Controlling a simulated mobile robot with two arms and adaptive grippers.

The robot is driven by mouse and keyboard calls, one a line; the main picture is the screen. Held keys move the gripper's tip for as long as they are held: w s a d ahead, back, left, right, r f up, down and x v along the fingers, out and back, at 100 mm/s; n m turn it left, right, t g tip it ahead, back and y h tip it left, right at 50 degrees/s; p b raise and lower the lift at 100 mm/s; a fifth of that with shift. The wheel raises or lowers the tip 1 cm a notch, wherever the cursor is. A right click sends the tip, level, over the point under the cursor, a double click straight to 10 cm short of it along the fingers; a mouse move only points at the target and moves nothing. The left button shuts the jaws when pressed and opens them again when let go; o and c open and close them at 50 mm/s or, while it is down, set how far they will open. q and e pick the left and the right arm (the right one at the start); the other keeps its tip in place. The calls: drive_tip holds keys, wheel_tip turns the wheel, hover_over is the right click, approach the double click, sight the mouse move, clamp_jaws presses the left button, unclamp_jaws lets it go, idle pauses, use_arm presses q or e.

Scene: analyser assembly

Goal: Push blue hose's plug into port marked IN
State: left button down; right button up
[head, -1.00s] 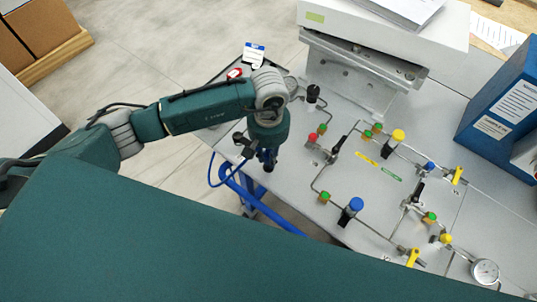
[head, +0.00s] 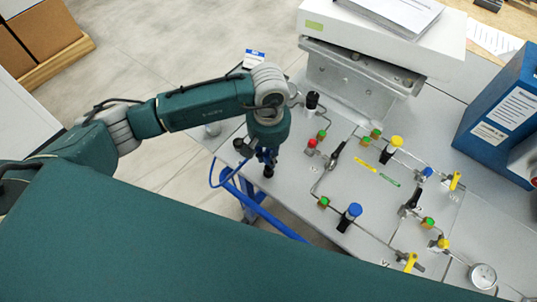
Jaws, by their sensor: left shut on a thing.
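My left gripper (head: 267,160) points down over the left part of the grey panel table (head: 290,200), with dark fingers below the green wrist. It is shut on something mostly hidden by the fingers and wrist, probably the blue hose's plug. The blue hose (head: 212,172) makes a loop just left of the gripper and drops toward the table's edge. Tubing with fittings runs on the panel to the right of the gripper. I cannot read which port is marked IN. My right gripper is not in view.
A red-topped fitting (head: 311,146), a black-capped fitting (head: 312,101) and a blue-capped valve (head: 350,215) stand right of the gripper. A white box (head: 385,35) is behind, a blue binder (head: 500,115) at right. A pressure gauge (head: 482,276) sits at lower right.

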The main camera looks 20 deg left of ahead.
use_arm(q)
drive_tip(key=w+a+r+b, duration=0.1)
drive_tip(key=w+a+b, duration=0.5)
drive_tip(key=a, duration=0.6)
drive_tip(key=shift+w+a+r+b, duration=0.15)
drive_tip(key=shift+w+b, duration=0.05)
drive_tip(key=shift+b, duration=1.15)
drive_tip(key=shift+f, duration=0.2)
drive_tip(key=shift+f+b, duration=1.5)
drive_tip(key=shift+b, duration=0.25)
drive_tip(key=shift+f+b, duration=0.15)
drive_tip(key=shift+b, duration=0.2)
